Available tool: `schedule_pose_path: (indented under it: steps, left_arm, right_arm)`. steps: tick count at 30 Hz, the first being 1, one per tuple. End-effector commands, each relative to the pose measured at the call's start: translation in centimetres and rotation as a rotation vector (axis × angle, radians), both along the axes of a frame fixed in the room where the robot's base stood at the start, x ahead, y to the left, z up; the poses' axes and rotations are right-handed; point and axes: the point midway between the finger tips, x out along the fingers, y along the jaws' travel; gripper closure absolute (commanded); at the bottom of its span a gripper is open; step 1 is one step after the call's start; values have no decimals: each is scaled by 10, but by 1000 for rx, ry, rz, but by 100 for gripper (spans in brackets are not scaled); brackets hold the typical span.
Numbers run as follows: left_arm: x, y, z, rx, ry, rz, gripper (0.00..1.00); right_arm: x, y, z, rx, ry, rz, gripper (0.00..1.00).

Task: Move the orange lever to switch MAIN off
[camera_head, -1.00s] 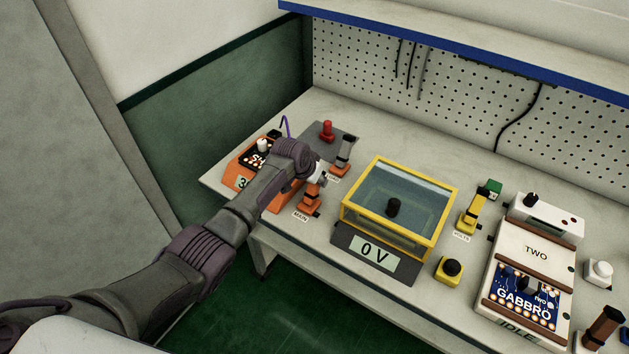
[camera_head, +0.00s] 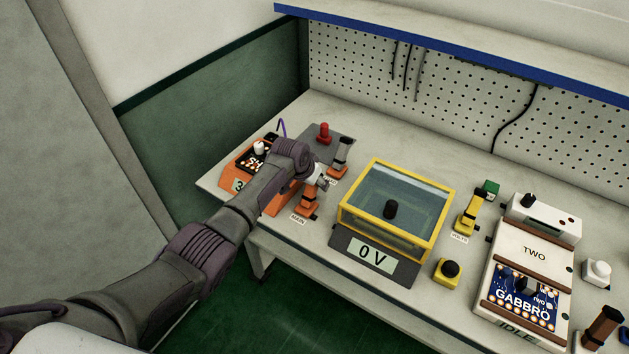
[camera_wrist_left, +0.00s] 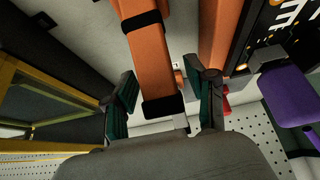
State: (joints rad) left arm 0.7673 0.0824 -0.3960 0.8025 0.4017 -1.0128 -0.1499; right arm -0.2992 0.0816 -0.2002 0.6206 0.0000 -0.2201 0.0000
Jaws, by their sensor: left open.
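The orange MAIN lever (camera_head: 307,201) stands on the bench behind its MAIN label (camera_head: 299,219), left of the yellow-framed tank. In the left wrist view the orange lever (camera_wrist_left: 150,60), with black bands, reaches down between the two dark green finger pads. My left gripper (camera_wrist_left: 163,103) is open around the lever, one finger on each side; I cannot tell whether either pad touches it. In the head view my left gripper (camera_head: 322,180) is at the lever's top, partly hidden by my own arm. My right gripper is not in view.
Another orange-based lever (camera_head: 340,157) with a dark handle stands close behind. The yellow-framed tank (camera_head: 345,212) reading 0 V is to the right. An orange unit (camera_head: 233,178) is to the left, and a red knob (camera_head: 324,133) is farther back.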

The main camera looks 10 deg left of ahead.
Motion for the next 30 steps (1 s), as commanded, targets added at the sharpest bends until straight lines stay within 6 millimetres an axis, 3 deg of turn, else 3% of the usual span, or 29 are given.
schedule_pose_path:
  steps: [8, 24, 30]
  left_arm:
    - [-4, 3, 9, -1, -2, 0, 44]
    - [-44, 17, 86, 1, -3, 0, 44]
    - [-53, 20, 102, 1, 0, 0, 44]
  right_arm:
    - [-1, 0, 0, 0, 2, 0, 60]
    - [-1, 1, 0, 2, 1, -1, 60]
    - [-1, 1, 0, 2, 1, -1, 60]
